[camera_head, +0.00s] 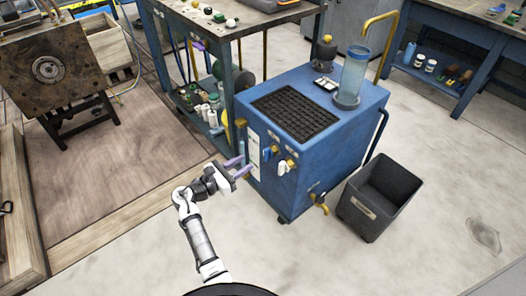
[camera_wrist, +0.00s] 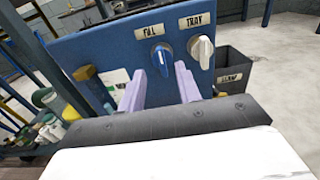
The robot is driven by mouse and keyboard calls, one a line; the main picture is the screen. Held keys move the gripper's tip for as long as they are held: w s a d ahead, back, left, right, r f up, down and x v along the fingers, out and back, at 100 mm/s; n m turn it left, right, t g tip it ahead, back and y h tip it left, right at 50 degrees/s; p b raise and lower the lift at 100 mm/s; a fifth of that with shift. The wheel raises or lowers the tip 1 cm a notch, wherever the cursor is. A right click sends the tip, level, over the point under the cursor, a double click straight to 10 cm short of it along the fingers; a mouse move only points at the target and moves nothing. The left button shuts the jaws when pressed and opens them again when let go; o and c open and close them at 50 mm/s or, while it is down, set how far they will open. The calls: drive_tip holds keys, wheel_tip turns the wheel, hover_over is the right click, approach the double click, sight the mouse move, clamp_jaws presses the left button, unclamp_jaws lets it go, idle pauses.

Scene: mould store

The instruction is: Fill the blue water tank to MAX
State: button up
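The water tank (camera_head: 354,76) is a clear bluish cylinder standing upright on the back right of a blue cabinet (camera_head: 325,140). Its water level and MAX mark are too small to read. A curved brass spout (camera_head: 379,22) rises behind it. My gripper (camera_head: 241,167) is open and empty, left of the knobs in the head view. In the wrist view its two lilac fingers (camera_wrist: 160,88) point toward the blue knob, apart from it.
A black grate (camera_head: 295,112) covers part of the cabinet top. A dark bin (camera_head: 378,197) stands right of the cabinet, beside a low brass tap (camera_head: 320,203). A workbench with lower shelf (camera_head: 235,30) stands behind left. Floor in front is clear.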

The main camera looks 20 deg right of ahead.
sight(264, 151)
drive_tip(key=x, duration=1)
drive_tip(key=shift+w+d, duration=0.15)
drive_tip(key=shift+d, duration=0.15)
clamp_jaws()
